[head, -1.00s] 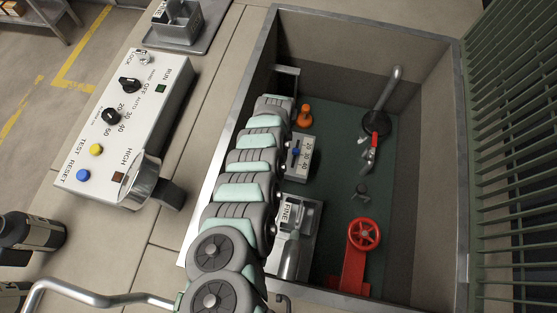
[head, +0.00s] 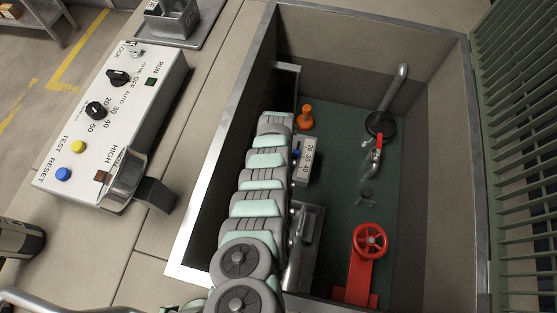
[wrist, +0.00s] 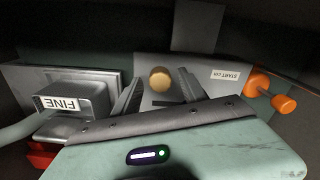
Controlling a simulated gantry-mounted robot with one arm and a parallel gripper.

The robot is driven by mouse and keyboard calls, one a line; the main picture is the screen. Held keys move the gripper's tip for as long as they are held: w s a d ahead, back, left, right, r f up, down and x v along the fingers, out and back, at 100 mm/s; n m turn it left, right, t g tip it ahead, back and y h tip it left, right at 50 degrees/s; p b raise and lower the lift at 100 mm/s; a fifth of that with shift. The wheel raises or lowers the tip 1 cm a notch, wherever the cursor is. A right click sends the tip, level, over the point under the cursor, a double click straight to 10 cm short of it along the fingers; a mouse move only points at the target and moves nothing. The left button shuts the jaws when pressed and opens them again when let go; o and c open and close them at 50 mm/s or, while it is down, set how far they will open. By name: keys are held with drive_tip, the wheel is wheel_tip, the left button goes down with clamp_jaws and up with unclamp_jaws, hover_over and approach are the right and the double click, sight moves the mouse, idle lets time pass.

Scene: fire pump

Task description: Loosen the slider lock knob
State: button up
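A round brass-coloured knob (wrist: 160,79) shows in the wrist view on the face of a grey plate (wrist: 205,77), above a dark slot. I take it for the slider lock knob, though no label names it. My gripper (wrist: 160,92) has its two dark fingers spread, one on each side of the knob in the picture. Whether they touch it cannot be told. In the head view my arm reaches into the pit and hides the fingers and knob. A grey box with a 20-30-40 scale and a blue part (head: 306,159) is beside the arm.
An orange knob (wrist: 270,92) is right of the plate; a FINE-labelled block (wrist: 72,101) is left. In the head view, a red handwheel (head: 370,241) and red-handled valve (head: 376,150) stand right of my arm. Metal-edged pit walls (head: 431,158) surround them.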

clamp_jaws()
idle(0.3)
